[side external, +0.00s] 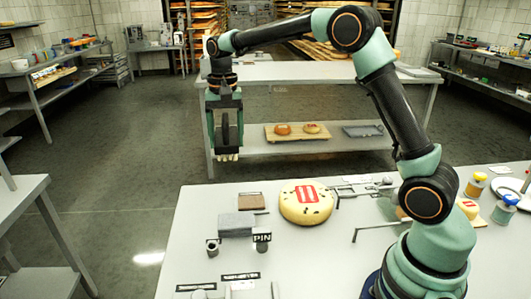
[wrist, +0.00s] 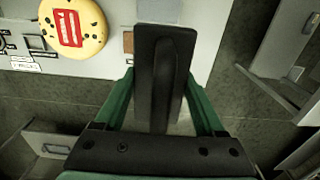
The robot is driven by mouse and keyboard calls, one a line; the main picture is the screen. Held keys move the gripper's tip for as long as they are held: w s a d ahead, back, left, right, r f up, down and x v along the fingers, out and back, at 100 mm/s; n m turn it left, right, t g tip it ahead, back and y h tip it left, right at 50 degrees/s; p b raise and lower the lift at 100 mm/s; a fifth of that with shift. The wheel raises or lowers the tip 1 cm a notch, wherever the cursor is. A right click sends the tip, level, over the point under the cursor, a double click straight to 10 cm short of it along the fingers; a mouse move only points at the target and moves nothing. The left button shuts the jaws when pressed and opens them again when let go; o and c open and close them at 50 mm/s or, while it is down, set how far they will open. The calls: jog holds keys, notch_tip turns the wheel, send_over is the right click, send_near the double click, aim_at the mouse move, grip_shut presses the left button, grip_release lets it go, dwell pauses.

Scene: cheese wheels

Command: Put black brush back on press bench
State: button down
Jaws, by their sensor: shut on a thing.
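My gripper (side external: 224,148) hangs pointing down in the side view, in the air past the far left edge of the white table (side external: 330,250). It is shut on the black brush (side external: 225,132), with pale bristle-like ends just below the fingertips. In the wrist view the black brush (wrist: 158,75) is a long dark body between the green fingers of my gripper (wrist: 160,90). Which surface is the press bench I cannot tell for sure; no label for it is readable.
A yellow cheese wheel (side external: 306,203) with a red label lies on the table. A grey block (side external: 236,224) and a "PIN" sign (side external: 262,238) stand left of it. Behind is a two-level bench (side external: 300,148). Another bench (side external: 20,215) stands at left, with open floor between.

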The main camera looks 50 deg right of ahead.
send_over(206, 212)
notch_tip(206, 212, down, 20)
jog(key=shift+w+a+r, duration=0.1)
jog(key=shift+r, duration=0.1)
dwell(0.5)
grip_release()
jog(key=shift+f, duration=0.15)
